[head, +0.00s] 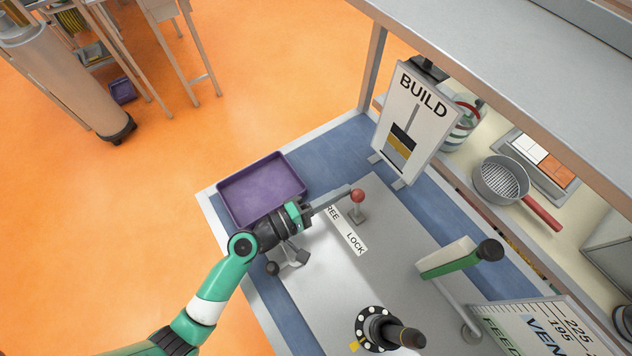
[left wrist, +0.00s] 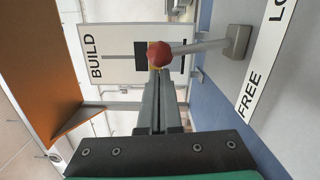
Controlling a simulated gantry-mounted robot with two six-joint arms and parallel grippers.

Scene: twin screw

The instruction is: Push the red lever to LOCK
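The red lever (head: 357,196) has a round red knob on a grey stem. It stands on a small base on the grey machine top, beside a white label (head: 346,232) reading FREE and LOCK. The stem looks roughly upright; which word it stands at is hard to tell. My left gripper (head: 346,191) has its fingers shut together, with the tips right at the knob. In the left wrist view, the closed fingertips (left wrist: 157,74) lie just below the red knob (left wrist: 160,54); whether they touch is unclear. My right gripper is in no view.
A purple tray (head: 262,188) lies left of the lever. A BUILD sign (head: 412,120) stands behind it. A pan (head: 500,180) sits on the right shelf.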

